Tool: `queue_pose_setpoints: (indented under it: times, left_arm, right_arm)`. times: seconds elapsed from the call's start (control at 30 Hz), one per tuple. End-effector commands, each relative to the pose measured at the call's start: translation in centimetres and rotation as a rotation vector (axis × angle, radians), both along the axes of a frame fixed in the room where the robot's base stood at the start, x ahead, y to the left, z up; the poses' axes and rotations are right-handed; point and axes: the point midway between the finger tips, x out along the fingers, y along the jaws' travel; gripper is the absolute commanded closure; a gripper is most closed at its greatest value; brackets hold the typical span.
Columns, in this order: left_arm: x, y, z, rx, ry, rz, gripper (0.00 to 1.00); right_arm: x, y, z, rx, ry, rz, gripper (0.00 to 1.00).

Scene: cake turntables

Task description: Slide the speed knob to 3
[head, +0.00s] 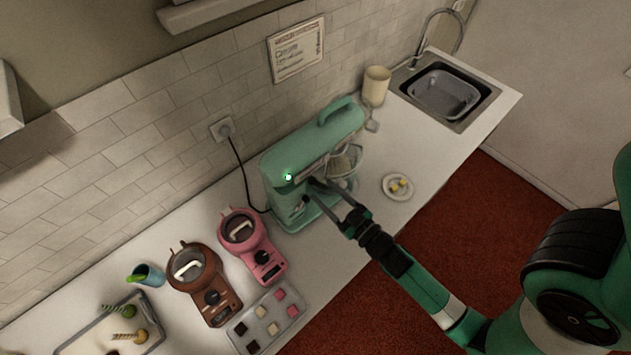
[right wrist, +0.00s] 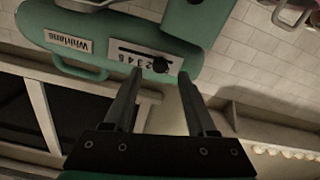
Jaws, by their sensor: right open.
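The green stand mixer (head: 285,165) stands on the counter against the tiled wall. In the right wrist view, its side (right wrist: 190,55) carries a pale scale plate (right wrist: 130,56) with a dark slot and small digits. The black speed knob (right wrist: 160,65) sits toward the right end of that plate; the exact digit it marks is hard to read. My right gripper (head: 313,191) is open and empty at the mixer's front side. In the right wrist view its two fingers (right wrist: 160,76) straddle the knob in the picture, with gaps on both sides; contact cannot be told. My left gripper is not in view.
A bowl (head: 345,160) sits under the mixer head, and a plate with yellow pieces (head: 397,187) lies to its right. Pink (head: 250,245) and brown (head: 203,285) appliances stand to the left, with a sweets tray (head: 268,322) in front. The sink (head: 445,95) is at the far right.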

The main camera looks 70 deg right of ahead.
Motion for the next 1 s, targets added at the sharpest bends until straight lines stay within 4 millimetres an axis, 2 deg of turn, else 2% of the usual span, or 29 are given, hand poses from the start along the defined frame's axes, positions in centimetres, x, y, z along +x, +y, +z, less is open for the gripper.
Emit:
queue_pose_setpoints:
  times: [0.1,0.23,0.57,0.87,0.9,1.0]
  left_arm:
    - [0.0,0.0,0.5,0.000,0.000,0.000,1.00]
    - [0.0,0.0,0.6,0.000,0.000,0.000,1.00]
    - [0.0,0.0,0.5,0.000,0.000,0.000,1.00]
    - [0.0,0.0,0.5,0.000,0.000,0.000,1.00]
    - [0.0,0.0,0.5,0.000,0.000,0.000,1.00]
    - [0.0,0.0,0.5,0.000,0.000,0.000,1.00]
  right_arm:
    - [2.3,-1.0,0.2,-0.003,-0.001,0.000,0.43]
    - [3.7,-1.6,0.1,-0.001,0.001,0.001,0.43]
    - [4.2,-1.9,0.0,0.000,0.001,0.001,0.43]
    - [4.2,-1.9,0.0,0.000,0.001,0.001,0.97]
    - [4.2,-1.9,0.0,0.000,0.001,0.001,1.00]
    - [4.2,-1.9,0.0,0.000,0.001,0.001,1.00]
